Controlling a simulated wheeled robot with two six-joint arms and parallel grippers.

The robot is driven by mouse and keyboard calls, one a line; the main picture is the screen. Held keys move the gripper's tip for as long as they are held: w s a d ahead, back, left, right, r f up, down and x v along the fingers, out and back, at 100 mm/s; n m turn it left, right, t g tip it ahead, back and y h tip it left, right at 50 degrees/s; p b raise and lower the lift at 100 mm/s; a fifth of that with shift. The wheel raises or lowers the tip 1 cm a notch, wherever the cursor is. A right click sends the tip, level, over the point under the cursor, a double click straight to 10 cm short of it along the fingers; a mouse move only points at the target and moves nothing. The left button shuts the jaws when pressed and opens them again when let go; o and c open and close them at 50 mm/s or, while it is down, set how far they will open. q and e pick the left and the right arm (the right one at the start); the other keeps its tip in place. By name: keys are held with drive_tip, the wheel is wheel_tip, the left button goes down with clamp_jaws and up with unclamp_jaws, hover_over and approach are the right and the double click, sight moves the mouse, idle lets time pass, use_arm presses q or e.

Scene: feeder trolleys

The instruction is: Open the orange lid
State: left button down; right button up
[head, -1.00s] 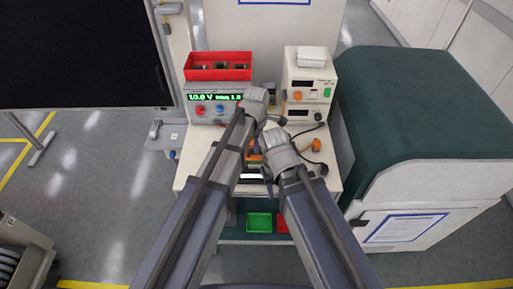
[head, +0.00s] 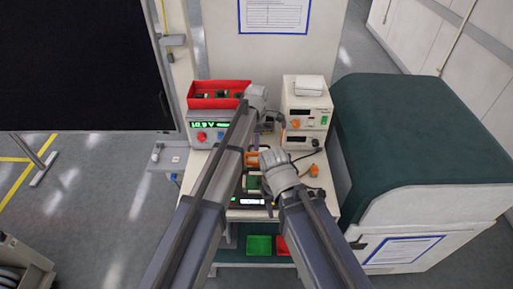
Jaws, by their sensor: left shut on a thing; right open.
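The orange lid (head: 252,158) shows in part in the head view, between my two arms on the white bench. A green piece (head: 253,183) shows just in front of it. My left gripper (head: 261,112) is farther back, by the gap between the two instruments. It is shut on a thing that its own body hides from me. My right gripper (head: 265,164) is open, close to the right of the orange lid. Whether it touches the lid I cannot tell. My arms hide part of the bench around the lid.
A red bin (head: 220,87) sits on the power supply (head: 207,127) at the back left. A white instrument stack (head: 307,110) stands at the back right. Dark cables and an orange plug (head: 313,170) lie on the right. A green-topped cabinet (head: 405,130) closes the right side.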

use_arm(q)
drive_tip(key=shift+w+g, duration=0.3)
drive_tip(key=shift+w, duration=0.25)
drive_tip(key=c, duration=0.9)
unclamp_jaws()
drive_tip(key=shift+f, duration=0.1)
drive_tip(key=r+p, duration=0.8)
drive_tip(key=shift+w, duration=0.2)
drive_tip(key=shift+f, duration=0.1)
